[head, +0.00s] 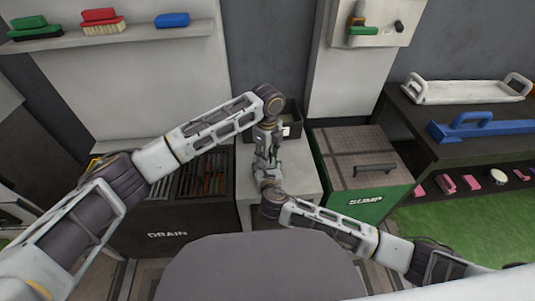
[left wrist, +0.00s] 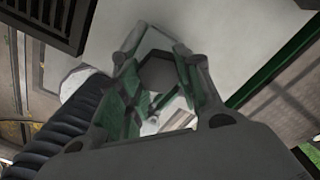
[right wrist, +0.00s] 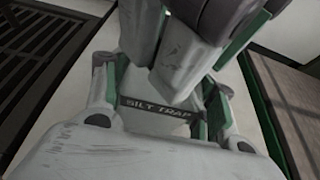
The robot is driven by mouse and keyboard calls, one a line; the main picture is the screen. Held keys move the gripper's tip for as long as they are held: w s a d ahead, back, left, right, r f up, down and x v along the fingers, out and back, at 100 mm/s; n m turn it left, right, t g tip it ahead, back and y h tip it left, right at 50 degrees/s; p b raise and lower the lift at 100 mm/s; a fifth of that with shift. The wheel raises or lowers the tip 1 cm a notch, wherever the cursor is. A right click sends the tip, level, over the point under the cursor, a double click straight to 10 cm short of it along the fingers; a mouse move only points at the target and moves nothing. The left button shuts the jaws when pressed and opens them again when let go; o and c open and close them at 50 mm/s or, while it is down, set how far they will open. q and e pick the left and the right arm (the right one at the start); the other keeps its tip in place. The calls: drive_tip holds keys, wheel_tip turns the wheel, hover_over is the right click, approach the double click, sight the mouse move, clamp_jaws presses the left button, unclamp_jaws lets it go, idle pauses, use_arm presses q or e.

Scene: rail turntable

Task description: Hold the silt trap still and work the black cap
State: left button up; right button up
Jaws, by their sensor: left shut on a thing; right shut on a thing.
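My left gripper (head: 267,143) reaches down over the pale counter between the drain and the sump. In the left wrist view its fingers (left wrist: 160,82) are shut around the dark, many-sided black cap (left wrist: 157,73). My right gripper (head: 266,175) is just below it in the head view. In the right wrist view its green-padded fingers (right wrist: 160,100) stand on both sides of the silt trap (right wrist: 155,108), shut on it. A dark band lettered SILT TRAP shows between them. My left gripper hides the upper part of the trap there. In the head view the grippers hide most of both parts.
The drain grate (head: 205,175) lies left of the counter (head: 300,165). The green sump box (head: 365,195) with a handled lid stands right. A dark bin (head: 291,118) sits behind the grippers. Brushes lie on the upper left shelf (head: 140,35). A rack with a blue float (head: 480,127) is far right.

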use_arm(q)
drive_tip(key=shift+r+m, duration=0.2)
drive_tip(key=shift+m, duration=1.5)
drive_tip(key=o, duration=1.1)
drive_tip(key=shift+c, duration=0.2)
drive_tip(key=shift+o, duration=0.3)
drive_tip(key=shift+f, duration=0.1)
drive_tip(key=shift+o, duration=0.5)
drive_tip(key=shift+r, duration=1.95)
